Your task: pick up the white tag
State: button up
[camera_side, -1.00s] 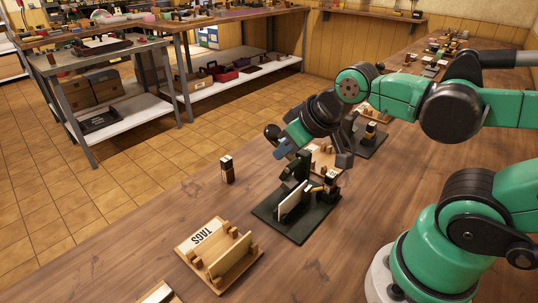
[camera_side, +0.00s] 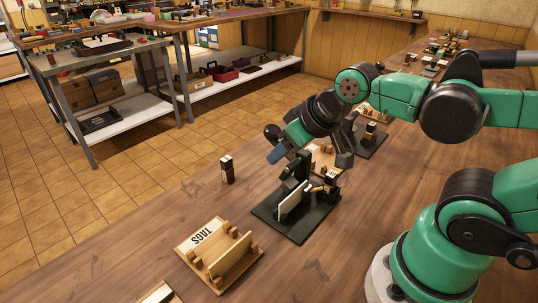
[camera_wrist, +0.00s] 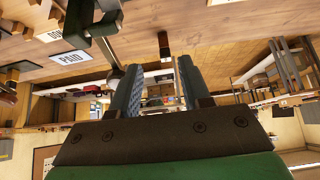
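The white tag (camera_side: 292,202) stands upright and tilted on the dark base of the press (camera_side: 268,212) in the side view. My gripper (camera_side: 310,158) is above and behind the tag, near the top of the press, and apart from the tag. In the wrist view my gripper (camera_wrist: 160,68) has its two fingers spread with nothing between them. The dark green press (camera_wrist: 92,22) shows at the upper left of the wrist view. I cannot make out the white tag for certain there.
A small dark-and-light block (camera_side: 227,170) stands to the left. A PAID sign (camera_wrist: 70,57) shows in the wrist view. Another dark stand (camera_side: 372,142) is behind. Bare tabletop lies left of the press.

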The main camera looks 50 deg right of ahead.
jog(key=n+g, duration=0.7)
jog(key=n, duration=1.1)
send_over(287, 198)
notch_tip(287, 198, down, 6)
jog(key=shift+f, duration=2.85)
grip_shut()
